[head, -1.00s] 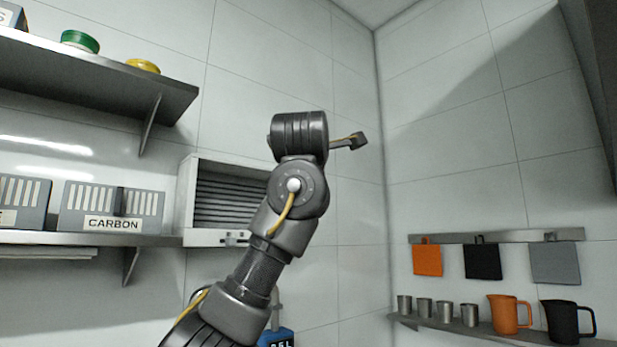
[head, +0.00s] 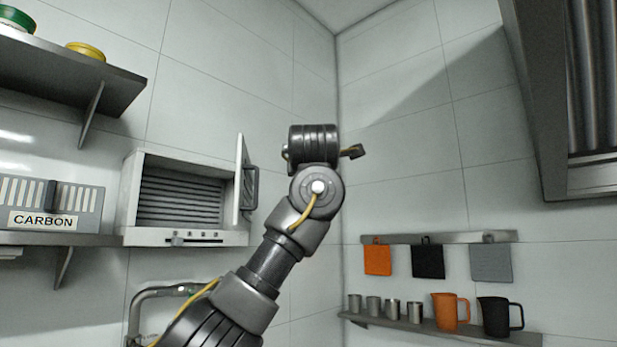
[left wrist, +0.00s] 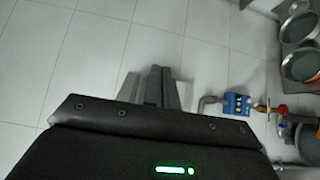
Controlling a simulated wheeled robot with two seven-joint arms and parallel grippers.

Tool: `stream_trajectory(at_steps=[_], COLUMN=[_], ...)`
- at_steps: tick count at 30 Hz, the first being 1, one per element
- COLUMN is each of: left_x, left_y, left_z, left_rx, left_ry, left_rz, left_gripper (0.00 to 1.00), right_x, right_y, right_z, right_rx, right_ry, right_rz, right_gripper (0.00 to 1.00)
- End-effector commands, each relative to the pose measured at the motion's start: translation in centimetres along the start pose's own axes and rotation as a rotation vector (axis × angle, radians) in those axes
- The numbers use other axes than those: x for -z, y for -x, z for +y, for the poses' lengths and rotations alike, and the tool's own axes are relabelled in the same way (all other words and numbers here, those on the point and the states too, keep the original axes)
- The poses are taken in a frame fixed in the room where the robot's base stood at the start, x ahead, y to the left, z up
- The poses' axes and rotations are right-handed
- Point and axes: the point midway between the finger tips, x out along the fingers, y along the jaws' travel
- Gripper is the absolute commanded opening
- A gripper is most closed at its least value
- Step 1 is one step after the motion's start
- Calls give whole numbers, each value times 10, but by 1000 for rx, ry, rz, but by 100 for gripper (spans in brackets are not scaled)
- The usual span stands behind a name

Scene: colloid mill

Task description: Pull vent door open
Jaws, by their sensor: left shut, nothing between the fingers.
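The vent (head: 182,195) is a white wall box with grey slats inside, left of my arm in the head view. Its vent door (head: 240,182) stands swung out at the right side of the box, with a dark handle (head: 250,187) on it. The slatted opening is uncovered. My left gripper (head: 355,151) is to the right of the door, apart from the handle. Its shut, empty fingers (left wrist: 156,85) show in the left wrist view, with nothing between them. My right gripper is not in view.
A shelf with a CARBON box (head: 52,207) is left of the vent. Cups and jugs stand on the right wall shelf (head: 430,328). A metal hood (head: 560,100) hangs at upper right. A blue box (left wrist: 236,104) with pipes shows in the left wrist view.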

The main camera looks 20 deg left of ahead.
Motion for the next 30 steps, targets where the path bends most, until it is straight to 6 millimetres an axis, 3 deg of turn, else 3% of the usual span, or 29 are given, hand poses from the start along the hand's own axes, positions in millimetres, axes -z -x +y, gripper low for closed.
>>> stream_trajectory(at_steps=[22,30], left_x=[0,-28], left_y=[1,27], left_z=[0,-3], left_rx=[0,-3], left_ry=[0,-2], left_rz=[0,-14], left_gripper=[0,0], right_x=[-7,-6], right_y=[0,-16], right_z=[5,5], right_rx=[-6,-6], right_ry=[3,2], right_rz=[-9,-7], right_gripper=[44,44])
